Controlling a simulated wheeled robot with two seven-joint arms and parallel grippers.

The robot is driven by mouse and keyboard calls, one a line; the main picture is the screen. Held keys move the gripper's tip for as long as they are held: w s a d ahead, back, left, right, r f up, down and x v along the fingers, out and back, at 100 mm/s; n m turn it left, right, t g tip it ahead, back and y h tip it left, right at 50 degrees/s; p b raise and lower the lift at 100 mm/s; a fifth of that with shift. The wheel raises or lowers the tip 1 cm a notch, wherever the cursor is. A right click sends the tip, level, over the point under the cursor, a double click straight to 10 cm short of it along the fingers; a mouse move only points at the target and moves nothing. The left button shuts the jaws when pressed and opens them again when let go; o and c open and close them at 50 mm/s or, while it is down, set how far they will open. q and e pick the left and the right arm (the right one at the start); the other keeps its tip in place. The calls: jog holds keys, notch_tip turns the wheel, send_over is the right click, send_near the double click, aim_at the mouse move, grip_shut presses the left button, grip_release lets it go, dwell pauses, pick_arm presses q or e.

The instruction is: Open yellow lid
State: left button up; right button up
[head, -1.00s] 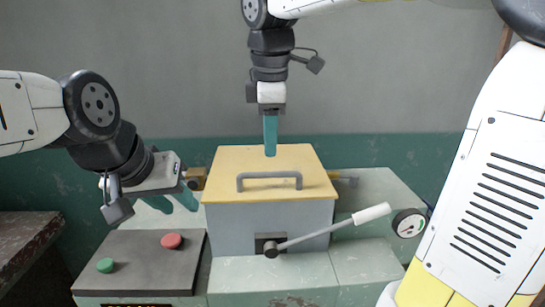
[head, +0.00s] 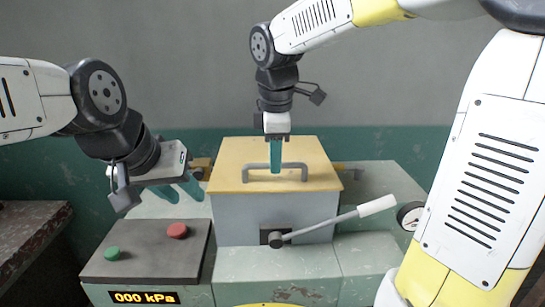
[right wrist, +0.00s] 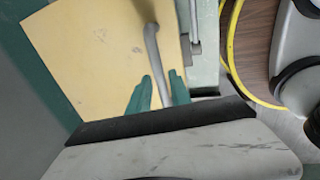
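The yellow lid (head: 235,160) lies flat and closed on a grey box (head: 240,215). A grey bar handle (head: 247,175) stands on the lid and also shows in the right wrist view (right wrist: 152,45). My right gripper (head: 276,168) points straight down at the middle of the handle. In the right wrist view its teal fingers (right wrist: 160,92) are apart, one on each side of the bar. From the head only one finger shows clearly. My left gripper (head: 176,192) is open and empty, to the left of the box.
A white-gripped lever (head: 345,217) sticks out from the box front, with a pressure gauge (head: 410,216) to its right. A dark panel holds a red button (head: 177,230) and a green button (head: 112,253). A display (head: 146,297) reads 000 kPa.

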grip_shut()
jog(key=shift+r, duration=0.1)
dwell(1.1)
